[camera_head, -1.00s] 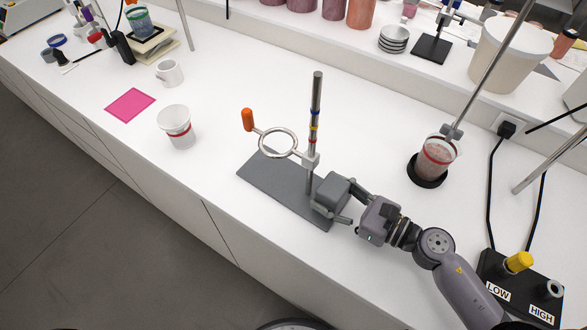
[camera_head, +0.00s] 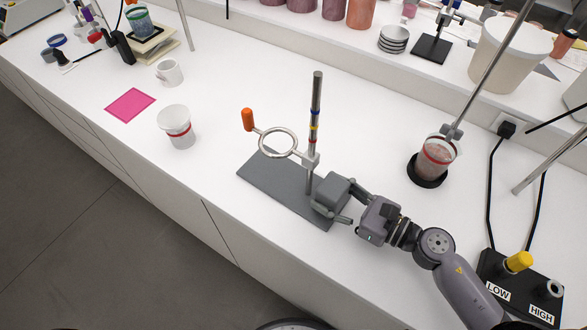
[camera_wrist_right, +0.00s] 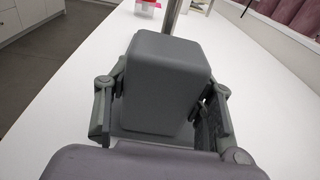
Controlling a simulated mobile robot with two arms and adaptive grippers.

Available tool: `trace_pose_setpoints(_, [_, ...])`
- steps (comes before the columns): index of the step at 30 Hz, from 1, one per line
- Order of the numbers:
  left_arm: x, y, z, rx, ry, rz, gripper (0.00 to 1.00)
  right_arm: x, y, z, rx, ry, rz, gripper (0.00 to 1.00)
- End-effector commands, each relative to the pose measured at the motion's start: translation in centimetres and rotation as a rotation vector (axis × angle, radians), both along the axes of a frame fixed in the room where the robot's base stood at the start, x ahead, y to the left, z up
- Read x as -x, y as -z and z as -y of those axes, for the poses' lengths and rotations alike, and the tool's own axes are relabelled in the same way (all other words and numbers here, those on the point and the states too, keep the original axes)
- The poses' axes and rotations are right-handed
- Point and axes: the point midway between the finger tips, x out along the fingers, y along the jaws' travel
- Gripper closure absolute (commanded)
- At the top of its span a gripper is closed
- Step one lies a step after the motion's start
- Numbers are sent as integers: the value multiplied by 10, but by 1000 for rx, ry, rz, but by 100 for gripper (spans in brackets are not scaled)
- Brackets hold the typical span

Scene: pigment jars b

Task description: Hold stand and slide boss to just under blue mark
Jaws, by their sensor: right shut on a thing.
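The stand has a flat grey base plate (camera_head: 270,185) and an upright metal rod (camera_head: 317,90) with several coloured bands, blue and yellow among them. A light boss (camera_head: 310,161) sits on the rod below the bands. It carries a metal ring (camera_head: 278,142) and an arm with an orange knob (camera_head: 248,119). My right gripper (camera_head: 337,203) is shut on the grey block (camera_head: 332,190) at the right end of the base. In the right wrist view the block (camera_wrist_right: 160,85) sits between both fingers. My left gripper is not in view.
A white cup with a red band (camera_head: 174,127), a mug (camera_head: 169,73) and a pink mat (camera_head: 130,105) lie to the left. A jar (camera_head: 437,155) on a black disc stands right of the stand. A LOW/HIGH box (camera_head: 520,285) is at the lower right.

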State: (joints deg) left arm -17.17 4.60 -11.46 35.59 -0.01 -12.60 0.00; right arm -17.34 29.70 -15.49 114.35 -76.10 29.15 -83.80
Motion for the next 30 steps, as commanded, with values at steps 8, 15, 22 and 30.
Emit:
trace_pose_setpoints(8, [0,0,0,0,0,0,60,0,0,0,0,0,0,83])
trace_pose_setpoints(15, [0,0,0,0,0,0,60,0,-2,0,-2,0,3,93])
trace_pose_setpoints(22, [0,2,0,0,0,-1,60,0,0,0,-2,0,3,93])
trace_pose_setpoints(30, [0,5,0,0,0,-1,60,0,3,0,1,0,1,93])
